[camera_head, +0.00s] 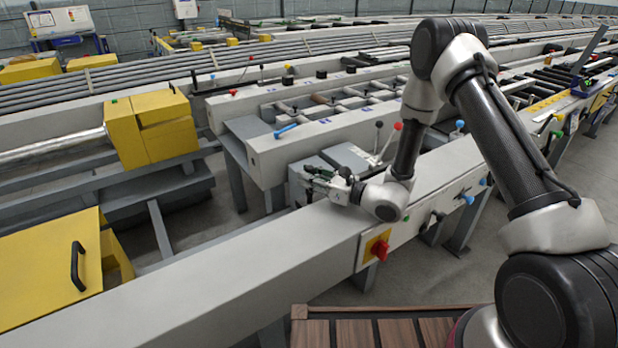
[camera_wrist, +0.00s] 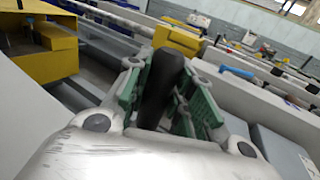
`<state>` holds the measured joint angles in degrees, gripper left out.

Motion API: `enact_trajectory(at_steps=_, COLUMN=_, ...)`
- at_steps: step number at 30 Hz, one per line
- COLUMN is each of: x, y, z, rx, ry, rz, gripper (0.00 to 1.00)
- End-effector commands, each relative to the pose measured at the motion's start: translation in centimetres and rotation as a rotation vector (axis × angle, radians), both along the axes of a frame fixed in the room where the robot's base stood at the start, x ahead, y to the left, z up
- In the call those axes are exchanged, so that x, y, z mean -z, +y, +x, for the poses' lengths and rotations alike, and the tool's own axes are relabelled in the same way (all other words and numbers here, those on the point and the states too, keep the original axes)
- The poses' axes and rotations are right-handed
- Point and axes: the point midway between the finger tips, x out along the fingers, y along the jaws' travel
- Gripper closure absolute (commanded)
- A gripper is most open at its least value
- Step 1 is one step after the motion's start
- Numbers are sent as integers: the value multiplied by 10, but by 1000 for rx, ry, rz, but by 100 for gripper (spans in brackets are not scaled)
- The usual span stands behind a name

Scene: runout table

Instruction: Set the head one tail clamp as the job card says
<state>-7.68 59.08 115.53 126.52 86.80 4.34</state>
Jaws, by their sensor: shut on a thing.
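My gripper (camera_head: 318,182) is over the near grey beam (camera_head: 225,262), beside a grey box (camera_head: 347,157). In the wrist view its green-padded fingers (camera_wrist: 160,92) are shut on a black handle (camera_wrist: 158,82), which stands between the two pads. The handle's lower end is hidden behind the gripper body, and I cannot tell what it joins. In the head view the gripper hides the handle. No label shows which part is the head one tail clamp. No job card can be read.
Beside the grey box stand a black-knobbed lever (camera_head: 379,125) and a red-knobbed lever (camera_head: 397,126). A blue handle (camera_head: 285,131) sits on the beam behind. A red rotary switch (camera_head: 380,250) is on the near beam's front. Yellow housings (camera_head: 152,128) stand at left.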

Motion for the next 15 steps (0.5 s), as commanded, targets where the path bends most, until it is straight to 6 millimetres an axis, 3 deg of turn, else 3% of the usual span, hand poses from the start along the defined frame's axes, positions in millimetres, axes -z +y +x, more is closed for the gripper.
enact_trajectory(at_steps=8, x=0, y=-33, z=22, rx=8, ry=-2, rz=-1, gripper=100)
enact_trajectory(at_steps=15, x=0, y=-95, z=64, rx=10, ry=-4, rz=-2, gripper=100)
